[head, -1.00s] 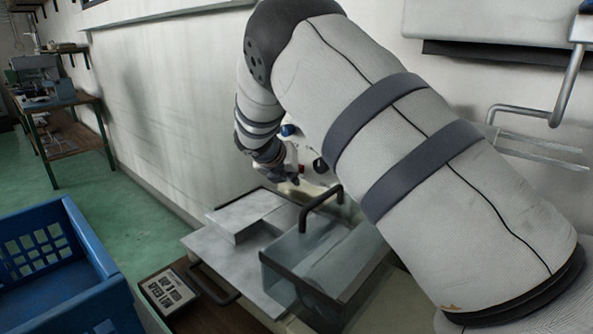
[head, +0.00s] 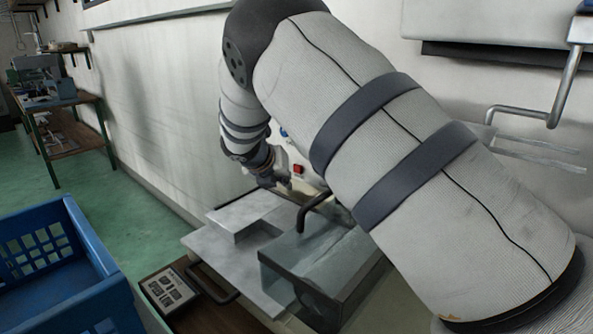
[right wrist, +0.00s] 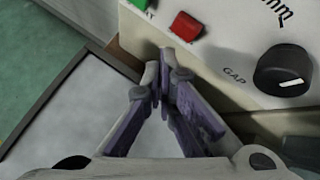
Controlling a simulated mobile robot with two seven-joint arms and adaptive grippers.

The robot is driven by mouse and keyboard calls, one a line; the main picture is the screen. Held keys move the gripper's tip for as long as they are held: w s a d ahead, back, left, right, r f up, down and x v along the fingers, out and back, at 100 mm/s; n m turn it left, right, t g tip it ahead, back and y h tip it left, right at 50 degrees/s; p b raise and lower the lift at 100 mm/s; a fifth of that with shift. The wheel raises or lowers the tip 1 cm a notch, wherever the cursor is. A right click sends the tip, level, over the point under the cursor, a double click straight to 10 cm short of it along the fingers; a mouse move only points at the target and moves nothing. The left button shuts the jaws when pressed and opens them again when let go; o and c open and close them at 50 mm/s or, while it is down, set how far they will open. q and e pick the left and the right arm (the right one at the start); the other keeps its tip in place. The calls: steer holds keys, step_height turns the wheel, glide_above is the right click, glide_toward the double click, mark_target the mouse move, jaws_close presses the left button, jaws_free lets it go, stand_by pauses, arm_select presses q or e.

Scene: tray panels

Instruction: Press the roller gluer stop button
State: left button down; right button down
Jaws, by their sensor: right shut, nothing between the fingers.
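The red button (right wrist: 186,26), likely the stop button, is on the light panel of the roller gluer (right wrist: 222,60) in the right wrist view. It also shows small in the head view (head: 298,169). My right gripper (right wrist: 167,62) is shut and empty. Its fingertips are just below and left of the red button in the wrist view, apart from it in the picture; the exact depth gap is unclear. In the head view the right gripper (head: 283,184) is left of the button. My left gripper is not in view.
A green button (right wrist: 138,4) is left of the red one, and a black GAP knob (right wrist: 284,70) is to the right. A metal plate (head: 215,250) and a clear cover (head: 315,268) with a black handle lie below. A blue crate (head: 100,262) stands at left.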

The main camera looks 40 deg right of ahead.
steer(key=shift+s+a, duration=0.2)
steer(key=shift+a, duration=1.8)
